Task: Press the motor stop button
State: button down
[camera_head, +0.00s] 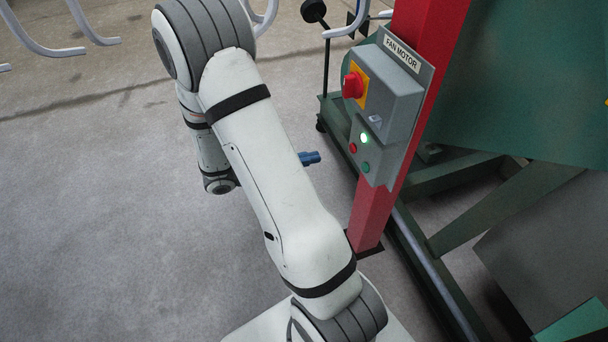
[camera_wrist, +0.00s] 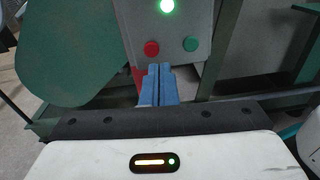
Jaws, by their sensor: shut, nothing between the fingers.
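A grey control box (camera_head: 388,105) labelled FAN MOTOR is fixed to a red post. It bears a red rotary switch on a yellow plate (camera_head: 353,84), a lit green lamp (camera_head: 364,138), a small red button (camera_head: 352,148) and a small green button (camera_head: 365,167). In the wrist view the red button (camera_wrist: 151,48) is left of the green button (camera_wrist: 190,44), below the lit lamp (camera_wrist: 167,6). My gripper (camera_wrist: 160,68) has blue fingers, shut and empty, with tips appearing just below and between the two buttons. In the head view the blue fingers (camera_head: 310,158) are left of the box, apart from it.
The red post (camera_head: 374,210) stands on the floor beside a green machine frame (camera_head: 460,205). A large green panel (camera_head: 520,80) is behind the box at the right. Grey floor (camera_head: 100,220) is open at the left.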

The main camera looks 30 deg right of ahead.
aim_at(351, 149)
jog(key=shift+n+h, duration=0.3)
jog(key=shift+n, duration=0.3)
jog(key=d, duration=0.2)
jog(key=d+f, duration=0.1)
jog(key=d, duration=0.1)
jog(key=d+b, duration=0.1)
jog(key=d, duration=0.2)
jog(key=shift+s+f, duration=0.35)
jog(key=shift+s, duration=0.05)
jog(key=shift+s+d, duration=0.1)
jog(key=shift+d, duration=0.5)
jog(key=shift+s+d, duration=0.15)
jog(key=shift+d, duration=0.45)
jog(key=shift+p+v, duration=0.6)
jog(key=shift+v, duration=2.2)
jog(key=shift+s, duration=0.1)
